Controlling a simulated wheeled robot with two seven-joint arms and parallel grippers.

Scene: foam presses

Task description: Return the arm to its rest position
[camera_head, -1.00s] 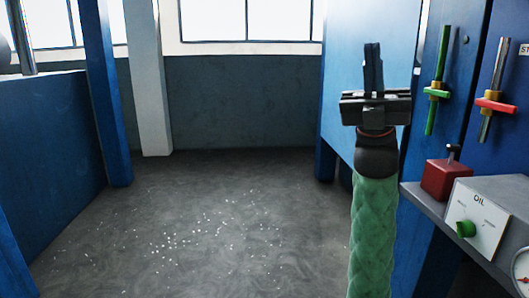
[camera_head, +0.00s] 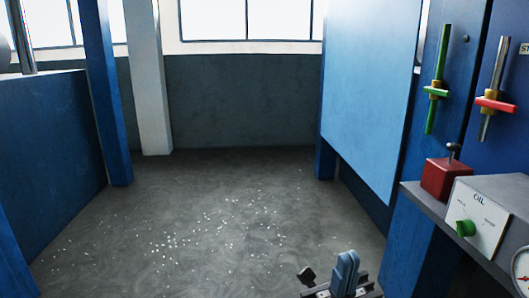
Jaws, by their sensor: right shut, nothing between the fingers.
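My right gripper (camera_head: 345,265) shows at the bottom edge of the head view, right of centre. Its two fingers are together and it holds nothing. It is low, in front of the floor and left of the grey shelf, apart from everything around it. The rest of my right arm is below the picture. My left gripper is not in view.
At the right stands a blue press with a green-handled lever (camera_head: 437,90), a red-handled lever (camera_head: 495,104), a red box (camera_head: 446,179) and an oil panel (camera_head: 478,218) on a grey shelf. A blue panel (camera_head: 370,100) stands behind. The speckled floor (camera_head: 200,220) is open.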

